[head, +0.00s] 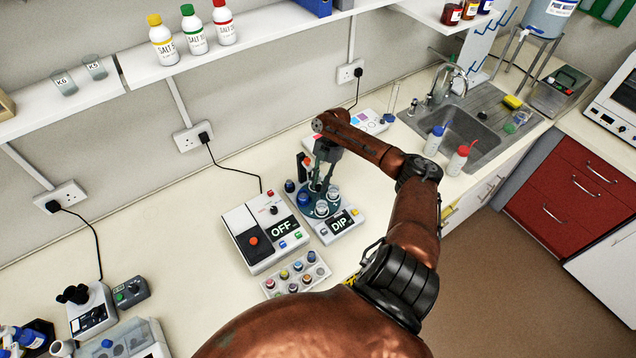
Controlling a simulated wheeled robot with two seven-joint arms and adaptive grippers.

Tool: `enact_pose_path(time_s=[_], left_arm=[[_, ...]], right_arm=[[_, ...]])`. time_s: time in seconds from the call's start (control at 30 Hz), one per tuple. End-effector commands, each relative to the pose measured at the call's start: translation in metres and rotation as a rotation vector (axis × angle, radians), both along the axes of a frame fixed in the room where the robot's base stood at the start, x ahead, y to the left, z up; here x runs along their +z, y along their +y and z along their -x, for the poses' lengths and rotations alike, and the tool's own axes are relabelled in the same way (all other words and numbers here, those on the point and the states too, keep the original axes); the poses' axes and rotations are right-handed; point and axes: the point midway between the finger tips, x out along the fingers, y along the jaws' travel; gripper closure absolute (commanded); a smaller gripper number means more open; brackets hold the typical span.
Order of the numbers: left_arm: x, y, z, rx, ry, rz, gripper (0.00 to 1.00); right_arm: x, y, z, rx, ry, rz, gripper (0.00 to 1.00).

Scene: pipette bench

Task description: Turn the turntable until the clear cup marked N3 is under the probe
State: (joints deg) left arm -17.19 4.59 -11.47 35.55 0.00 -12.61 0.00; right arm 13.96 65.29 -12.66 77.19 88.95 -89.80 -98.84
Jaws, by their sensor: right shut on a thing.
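The turntable (343,206) is a dark teal disc on a white unit with a display (339,223) reading DIP. A clear cup (321,208) stands at its front and another clear cup (333,193) at its right. Blue cups (304,200) stand at its left side. Their markings are too small to read, so I cannot tell which is N3. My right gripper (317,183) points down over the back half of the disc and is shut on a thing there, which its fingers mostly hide. The probe cannot be made out clearly. My left gripper is not in view.
A white box (265,234) with an OFF display and red button stands left of the turntable. A rack of small coloured-cap vials (295,274) lies in front. A sink (470,128) and wash bottles are at the right.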

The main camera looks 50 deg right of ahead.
Motion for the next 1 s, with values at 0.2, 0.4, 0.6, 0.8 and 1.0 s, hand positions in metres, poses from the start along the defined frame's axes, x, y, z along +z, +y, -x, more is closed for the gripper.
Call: enact_pose_path(time_s=[0.2,0.4,0.6,0.8,1.0], left_arm=[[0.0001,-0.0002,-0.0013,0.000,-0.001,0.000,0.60],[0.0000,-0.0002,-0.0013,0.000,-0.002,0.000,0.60],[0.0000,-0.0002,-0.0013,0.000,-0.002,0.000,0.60],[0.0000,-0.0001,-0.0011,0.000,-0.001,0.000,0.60],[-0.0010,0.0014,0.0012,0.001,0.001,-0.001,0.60]], right_arm=[[0.0007,-0.0001,-0.0009,0.001,-0.001,0.001,1.00],[0.0004,0.0000,-0.0008,0.000,0.000,0.001,0.66],[0.0007,0.0005,-0.0019,0.000,-0.002,0.001,0.62],[0.0010,0.0008,-0.0027,0.000,-0.005,0.001,0.62],[0.0011,0.0031,-0.0060,-0.003,-0.007,0.000,0.62]])
